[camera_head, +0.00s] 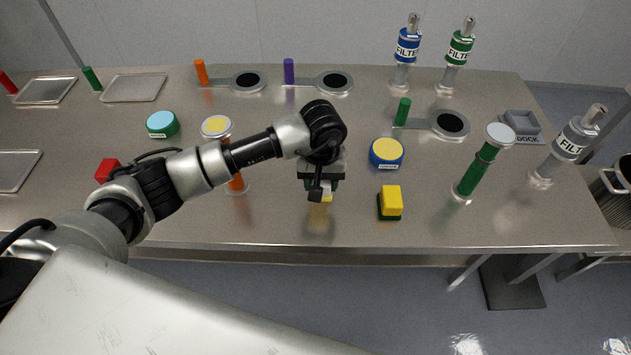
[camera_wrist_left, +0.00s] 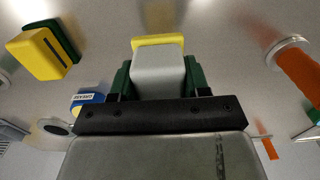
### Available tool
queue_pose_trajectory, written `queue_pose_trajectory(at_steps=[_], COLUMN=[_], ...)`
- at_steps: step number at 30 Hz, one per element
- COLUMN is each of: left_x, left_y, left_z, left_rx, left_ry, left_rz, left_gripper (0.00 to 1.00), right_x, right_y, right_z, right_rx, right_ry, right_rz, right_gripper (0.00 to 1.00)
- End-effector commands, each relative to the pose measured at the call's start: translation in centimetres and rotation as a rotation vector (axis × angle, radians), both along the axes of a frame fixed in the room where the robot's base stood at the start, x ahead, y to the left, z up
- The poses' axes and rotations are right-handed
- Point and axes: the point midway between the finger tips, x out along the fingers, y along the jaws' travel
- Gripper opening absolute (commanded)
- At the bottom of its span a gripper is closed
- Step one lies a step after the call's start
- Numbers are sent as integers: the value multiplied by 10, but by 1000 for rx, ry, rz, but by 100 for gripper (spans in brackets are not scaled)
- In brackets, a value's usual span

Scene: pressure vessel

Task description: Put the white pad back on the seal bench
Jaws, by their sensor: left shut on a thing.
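My left gripper (camera_head: 321,192) is over the front middle of the steel bench (camera_head: 290,222). It is shut on the white pad (camera_head: 327,190), mostly hidden under my wrist in the head view. In the left wrist view, the white pad (camera_wrist_left: 158,72), a pale block with a yellow end, sits between the green-sided fingers (camera_wrist_left: 158,80). The pad seems held above the bench top; the exact gap cannot be told. My right gripper is not in view.
A yellow block on a green base (camera_head: 391,201) and a blue tin with yellow lid (camera_head: 386,153) stand right of the gripper. An orange cylinder (camera_head: 236,182) stands left. A green cylinder (camera_head: 472,177) stands farther right. Bare bench lies in front.

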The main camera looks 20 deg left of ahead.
Motion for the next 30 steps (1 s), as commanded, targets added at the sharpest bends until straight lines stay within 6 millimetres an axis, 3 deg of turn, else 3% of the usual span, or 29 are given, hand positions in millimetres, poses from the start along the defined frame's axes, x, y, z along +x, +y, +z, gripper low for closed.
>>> queue_pose_trajectory(at_steps=[6, 16, 28, 29, 30], left_x=[11, 12, 12, 12, 12], left_y=[18, 18, 19, 19, 19], left_z=[-13, -51, -58, -58, -57], left_rx=[-1, -2, -2, -2, -2], left_ry=[1, 1, -2, -2, -2], left_rz=[0, -1, -2, -2, -2], left_gripper=[24, 24, 24, 48, 54], right_x=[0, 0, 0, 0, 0], right_y=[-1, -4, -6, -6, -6], right_z=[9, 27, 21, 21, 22], right_rx=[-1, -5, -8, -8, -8], right_ry=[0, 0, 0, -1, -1], right_rz=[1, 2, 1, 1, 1], right_gripper=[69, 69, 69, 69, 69])
